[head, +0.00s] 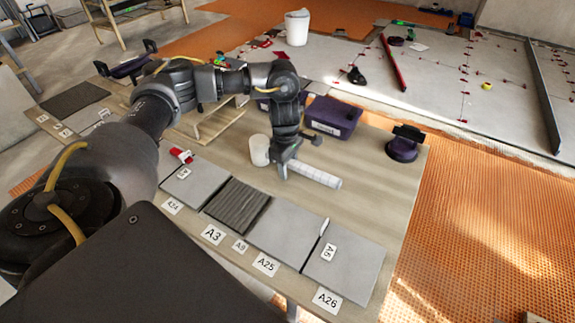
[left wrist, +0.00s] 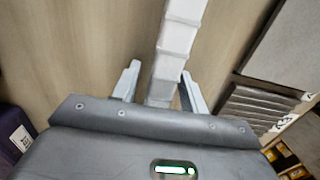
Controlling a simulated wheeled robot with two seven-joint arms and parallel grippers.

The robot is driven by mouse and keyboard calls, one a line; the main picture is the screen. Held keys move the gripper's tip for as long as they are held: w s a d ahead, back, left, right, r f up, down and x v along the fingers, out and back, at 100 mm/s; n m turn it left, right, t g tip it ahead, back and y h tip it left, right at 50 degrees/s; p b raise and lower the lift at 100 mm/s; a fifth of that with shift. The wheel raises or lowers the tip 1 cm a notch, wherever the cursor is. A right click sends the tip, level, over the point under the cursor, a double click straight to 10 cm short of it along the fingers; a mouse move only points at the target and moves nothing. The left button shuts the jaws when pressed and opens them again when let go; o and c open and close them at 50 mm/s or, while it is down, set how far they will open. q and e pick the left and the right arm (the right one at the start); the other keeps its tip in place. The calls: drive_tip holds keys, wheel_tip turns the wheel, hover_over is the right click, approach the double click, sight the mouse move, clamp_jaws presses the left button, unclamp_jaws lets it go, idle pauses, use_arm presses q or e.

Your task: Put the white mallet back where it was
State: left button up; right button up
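The white mallet lies on the wooden table, its pale head (head: 260,150) just left of my left gripper and its ribbed white handle (head: 318,175) stretching to the right. My left gripper (head: 284,172) points down at the handle near the head. In the left wrist view the handle (left wrist: 180,40) runs down between the two fingers (left wrist: 158,90). The fingers stand apart, with a clear gap on the left and the right finger close to the handle. The mallet head is hidden in that view. My right gripper is in neither view.
Labelled grey tiles (head: 290,230) and a dark ribbed tile (head: 237,204) line the table's near edge. A purple box (head: 332,117) stands behind the mallet. A dark suction cup (head: 404,148) stands at the right. Bare table (head: 375,190) lies right of the handle.

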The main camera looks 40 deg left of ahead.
use_arm(q)
drive_tip(key=r, duration=0.2)
drive_tip(key=r+p, duration=0.1)
drive_tip(key=r, duration=0.2)
drive_tip(key=shift+w+a, duration=0.1)
drive_tip(key=shift+a, duration=0.1)
wheel_tip(320, 180, up, 6)
drive_tip(key=shift+a+f+p, duration=0.1)
drive_tip(key=shift+p, duration=0.35)
drive_tip(key=shift+r, duration=0.6)
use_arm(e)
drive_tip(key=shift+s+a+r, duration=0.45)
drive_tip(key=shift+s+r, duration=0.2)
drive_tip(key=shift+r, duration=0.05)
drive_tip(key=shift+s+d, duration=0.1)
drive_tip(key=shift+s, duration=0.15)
use_arm(q)
drive_tip(key=shift+r, duration=0.1)
